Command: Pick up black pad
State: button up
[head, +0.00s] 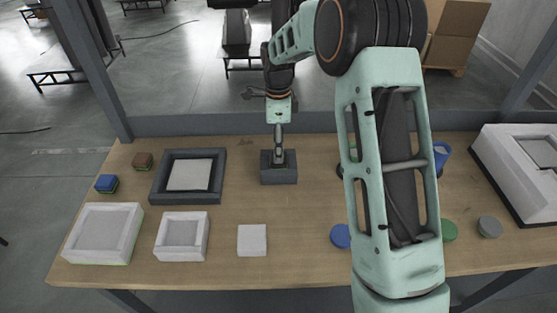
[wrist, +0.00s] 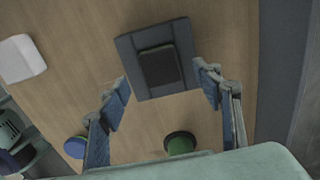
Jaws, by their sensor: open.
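The black pad (wrist: 159,66) is a small dark block at the centre of a square dark grey base (wrist: 130,52) in the wrist view. In the head view the base (head: 279,177) stands near the middle of the table, and my gripper largely covers the pad there. My gripper (head: 279,158) points down over the base. In the wrist view my gripper (wrist: 162,76) is open, with one finger to each side of the pad's near end. Nothing is held between the fingers. I cannot tell the height of the fingertips above the pad.
On the wooden table (head: 300,235) stand a dark frame with a white pad (head: 189,174), white trays (head: 104,233), a white square (head: 252,240) and small blocks (head: 107,183). Round blue (head: 340,236), green (head: 449,230) and grey (head: 490,227) pieces lie right. A white box (head: 520,170) is far right.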

aim_at(273, 166)
jog(key=shift+d+f, duration=0.1)
jog(key=shift+f, duration=1.75)
jog(key=c, duration=1.2)
jog(key=shift+r, duration=0.1)
